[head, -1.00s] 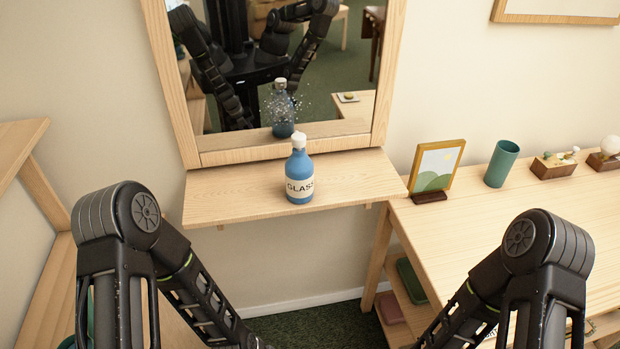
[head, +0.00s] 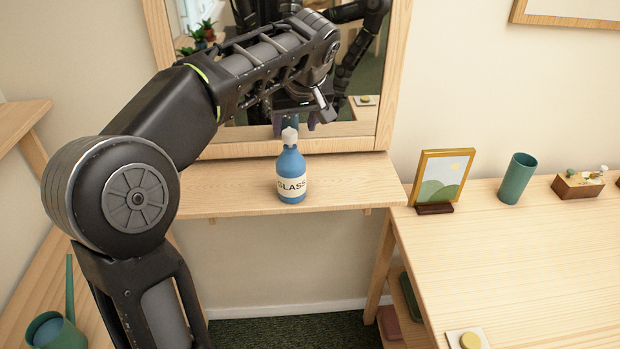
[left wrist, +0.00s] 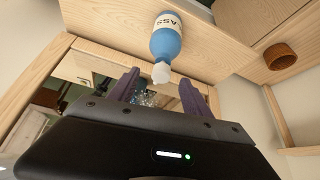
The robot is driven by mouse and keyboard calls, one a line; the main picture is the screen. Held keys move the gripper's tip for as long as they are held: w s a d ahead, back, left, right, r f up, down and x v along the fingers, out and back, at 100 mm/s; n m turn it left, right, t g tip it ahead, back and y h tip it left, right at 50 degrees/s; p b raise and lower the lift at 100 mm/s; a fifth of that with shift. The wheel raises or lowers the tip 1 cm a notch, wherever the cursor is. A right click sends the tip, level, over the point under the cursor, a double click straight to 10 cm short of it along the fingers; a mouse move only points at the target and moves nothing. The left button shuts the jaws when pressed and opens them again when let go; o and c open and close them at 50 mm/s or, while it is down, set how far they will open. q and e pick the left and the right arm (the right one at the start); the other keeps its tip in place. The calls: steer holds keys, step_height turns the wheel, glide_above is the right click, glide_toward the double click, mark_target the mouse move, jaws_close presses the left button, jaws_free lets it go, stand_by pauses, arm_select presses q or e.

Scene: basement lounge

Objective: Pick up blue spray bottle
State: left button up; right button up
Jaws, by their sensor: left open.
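The blue spray bottle (head: 291,182) stands upright on the wooden shelf (head: 235,190) below the mirror. It has a white cap and a pale label reading "GLASS". My left gripper (head: 294,120) is open and empty just above the bottle's cap, partly hidden by my own arm. In the left wrist view the bottle (left wrist: 166,42) hangs in from the top, its white cap near the gap between the open fingers (left wrist: 158,88), beyond their tips. My right gripper is not in view.
A mirror (head: 390,90) stands close behind the shelf. To the right, a wooden table (head: 500,260) holds a picture frame (head: 440,180), a green cup (head: 516,178) and a small wooden box (head: 577,186). A green watering can (head: 60,333) is at the lower left.

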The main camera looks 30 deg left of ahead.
mark_target(291, 135)
arm_select(q)
steer(key=shift+s+d+r, duration=0.15)
steer(key=shift+d+r, duration=0.05)
steer(key=shift+x, duration=1.4)
steer(key=shift+a, duration=0.15)
steer(key=shift+a+f+p, duration=0.15)
steer(key=shift+f+p, duration=0.15)
steer(key=shift+p, duration=0.15)
steer(key=p+x, duration=0.1)
steer(key=x, duration=0.2)
steer(key=shift+a+f, duration=0.2)
steer(key=shift+a, duration=0.05)
steer(key=shift+w+a+f, duration=0.15)
steer(key=shift+w+f, duration=0.2)
steer(key=shift+f, duration=0.1)
steer(key=shift+c, duration=0.5)
jaws_close()
